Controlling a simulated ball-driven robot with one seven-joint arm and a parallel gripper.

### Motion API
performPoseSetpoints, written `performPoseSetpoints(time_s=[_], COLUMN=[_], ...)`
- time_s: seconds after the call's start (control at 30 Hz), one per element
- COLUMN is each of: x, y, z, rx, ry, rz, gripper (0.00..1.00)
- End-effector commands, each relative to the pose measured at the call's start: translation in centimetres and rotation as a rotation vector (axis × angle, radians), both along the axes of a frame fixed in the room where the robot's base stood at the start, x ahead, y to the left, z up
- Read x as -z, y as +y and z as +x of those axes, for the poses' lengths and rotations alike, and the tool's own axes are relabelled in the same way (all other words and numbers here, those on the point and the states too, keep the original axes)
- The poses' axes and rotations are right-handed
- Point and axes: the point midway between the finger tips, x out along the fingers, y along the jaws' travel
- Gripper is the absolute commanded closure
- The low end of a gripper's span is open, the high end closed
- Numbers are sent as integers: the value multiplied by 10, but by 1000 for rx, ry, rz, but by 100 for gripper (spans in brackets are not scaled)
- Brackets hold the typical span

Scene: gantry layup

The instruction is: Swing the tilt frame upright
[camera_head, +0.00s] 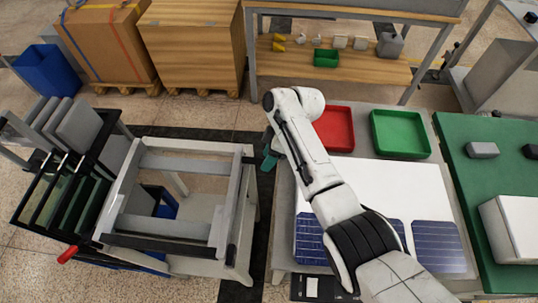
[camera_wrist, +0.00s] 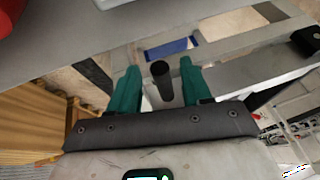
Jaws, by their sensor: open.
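The tilt frame looks like the pale grey rectangular frame (camera_head: 165,228) lying about flat on its stand, left of centre in the head view. My gripper (camera_head: 268,160) is at the frame's far right side, with teal fingers pointing down. In the wrist view my gripper (camera_wrist: 160,68) is open. A dark round peg or handle (camera_wrist: 161,80) shows between the two fingers, with gaps on both sides. I cannot tell how deep it sits between them. Pale frame bars (camera_wrist: 225,45) show beyond the fingers. My arm hides part of the table in the head view.
Right of my gripper is a table with a red tray (camera_head: 337,128), a green tray (camera_head: 400,134), a white sheet and blue solar cells (camera_head: 438,246). A dark rack (camera_head: 50,215) of panels stands left of the frame. Wooden crates (camera_head: 192,45) stand behind.

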Motion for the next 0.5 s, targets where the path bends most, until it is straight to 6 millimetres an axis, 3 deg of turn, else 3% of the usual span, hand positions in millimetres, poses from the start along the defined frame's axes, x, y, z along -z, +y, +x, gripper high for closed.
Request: performPoseSetpoints(time_s=[0.13, 0.5], x=[0, -1], y=[0, 0], z=[0, 0], rx=[0, 0], ry=[0, -1], rz=[0, 0], gripper=[53, 89])
